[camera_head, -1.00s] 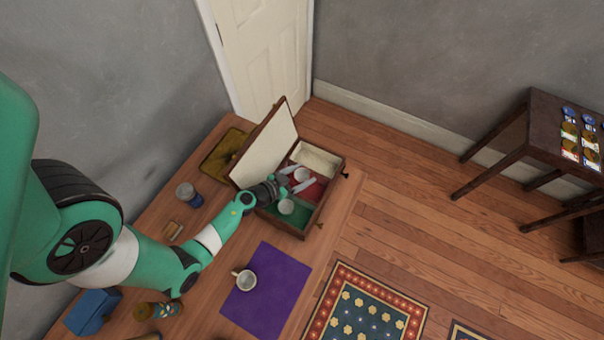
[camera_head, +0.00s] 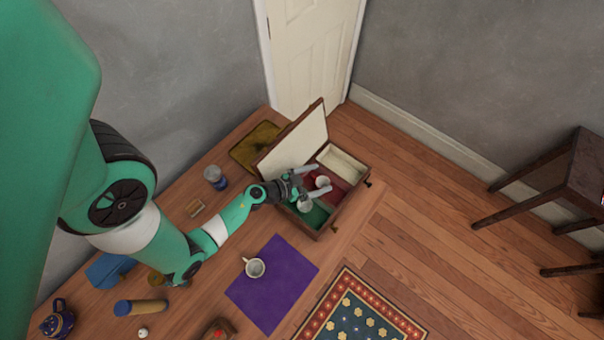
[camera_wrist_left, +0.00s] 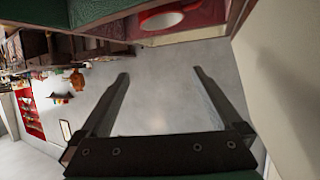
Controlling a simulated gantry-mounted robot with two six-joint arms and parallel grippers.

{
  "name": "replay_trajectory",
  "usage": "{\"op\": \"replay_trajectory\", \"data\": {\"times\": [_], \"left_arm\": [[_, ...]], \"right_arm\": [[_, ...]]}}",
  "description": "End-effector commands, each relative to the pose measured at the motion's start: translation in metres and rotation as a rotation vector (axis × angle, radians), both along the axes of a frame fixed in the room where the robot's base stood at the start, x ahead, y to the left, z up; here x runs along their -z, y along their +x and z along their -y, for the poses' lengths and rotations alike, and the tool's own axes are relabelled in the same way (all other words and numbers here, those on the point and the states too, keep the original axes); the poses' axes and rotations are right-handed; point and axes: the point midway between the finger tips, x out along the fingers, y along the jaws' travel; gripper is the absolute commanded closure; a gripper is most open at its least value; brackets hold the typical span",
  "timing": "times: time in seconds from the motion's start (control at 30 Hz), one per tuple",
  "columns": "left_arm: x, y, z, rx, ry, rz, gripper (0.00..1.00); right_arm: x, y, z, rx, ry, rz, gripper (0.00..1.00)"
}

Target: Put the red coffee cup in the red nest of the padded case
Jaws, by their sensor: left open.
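The open padded case (camera_head: 349,205) stands on the table with cream, red and green sections. A cup (camera_head: 323,182) with a pale inside is in the red section; its outer colour is unclear in the head view. In the left wrist view a red cup (camera_wrist_left: 165,19) with a white face shows at the top edge, in the red section. A second pale cup (camera_head: 304,205) is in the green section. My left gripper (camera_head: 323,179) is open above the case, its fingers overlapping the red section in the head view. Nothing is between the fingers in the wrist view (camera_wrist_left: 160,75).
A white cup (camera_head: 255,268) stands on a purple mat (camera_head: 287,284). The raised case lid (camera_head: 297,143) is just behind my gripper. A jar (camera_head: 215,177), a blue box (camera_head: 108,270) and a dark blue teapot (camera_head: 59,322) are on the table's left part.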

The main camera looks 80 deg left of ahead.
Motion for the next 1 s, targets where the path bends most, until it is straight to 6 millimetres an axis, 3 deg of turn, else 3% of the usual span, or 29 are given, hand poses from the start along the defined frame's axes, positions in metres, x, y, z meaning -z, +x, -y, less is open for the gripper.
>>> {"op": "replay_trajectory", "data": {"times": [0.13,0.33,1.0], "left_arm": [[-0.019,-0.039,0.012,-0.012,-0.004,-0.002,0.0],[-0.029,-0.065,0.022,-0.006,0.0,-0.001,0.0],[-0.032,-0.071,0.026,0.0,0.001,0.001,0.0]], "right_arm": [[-0.017,0.0,0.0,0.0,0.0,0.0,0.5],[-0.023,0.0,0.0,0.0,0.0,0.0,0.5],[-0.024,0.0,0.0,0.0,0.0,0.0,0.5]]}}
